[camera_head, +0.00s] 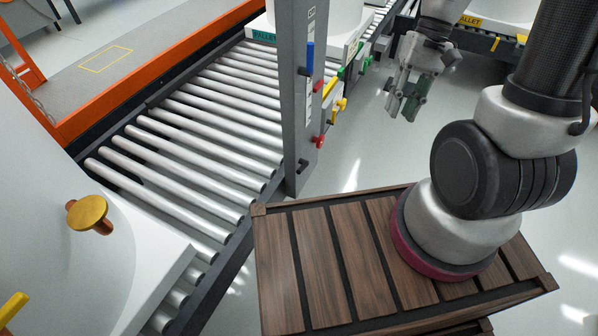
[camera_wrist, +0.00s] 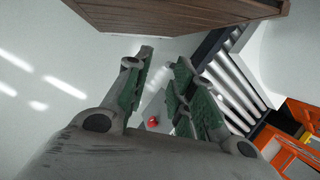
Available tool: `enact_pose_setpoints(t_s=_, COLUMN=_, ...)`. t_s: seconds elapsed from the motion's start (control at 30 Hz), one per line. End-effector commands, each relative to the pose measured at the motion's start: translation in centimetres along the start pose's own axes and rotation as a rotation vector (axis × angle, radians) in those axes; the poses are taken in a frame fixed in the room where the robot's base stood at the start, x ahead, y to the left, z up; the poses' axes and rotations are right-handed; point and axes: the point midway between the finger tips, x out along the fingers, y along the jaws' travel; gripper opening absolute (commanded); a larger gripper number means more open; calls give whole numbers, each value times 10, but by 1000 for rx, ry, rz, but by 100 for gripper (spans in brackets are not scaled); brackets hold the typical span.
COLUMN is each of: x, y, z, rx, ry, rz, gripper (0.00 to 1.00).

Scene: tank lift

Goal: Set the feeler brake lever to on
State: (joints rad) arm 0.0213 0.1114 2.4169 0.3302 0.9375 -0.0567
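A grey control post (camera_head: 297,110) stands beside the roller conveyor in the head view. It carries several coloured levers: a blue lever (camera_head: 310,58), a red lever (camera_head: 318,86), a yellow lever (camera_head: 340,104), a green lever (camera_head: 342,73) and a lower red knob (camera_head: 319,142). The labels are too small to read, so I cannot tell which is the feeler brake lever. My gripper (camera_head: 403,108) is right of the post, apart from the levers, pointing down. In the wrist view my gripper (camera_wrist: 164,58) is open and empty; a red knob (camera_wrist: 152,121) shows between its fingers.
A roller conveyor (camera_head: 190,125) runs behind the post, with an orange-edged platform (camera_head: 90,65) beyond. A white tank (camera_head: 60,200) with a brass knob (camera_head: 88,214) stands at left. Another conveyor (camera_head: 492,45) lies at upper right. The floor (camera_head: 372,150) around my gripper is clear.

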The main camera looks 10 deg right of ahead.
Motion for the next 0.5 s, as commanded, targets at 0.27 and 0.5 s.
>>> enact_pose_setpoints(t_s=0.27, x=116, y=-45, z=-43, rx=202, ry=-202, rz=-228, gripper=25)
enact_pose_setpoints(t_s=0.5, x=220, y=-79, z=-86, rx=395, ry=-216, rz=-398, gripper=25)
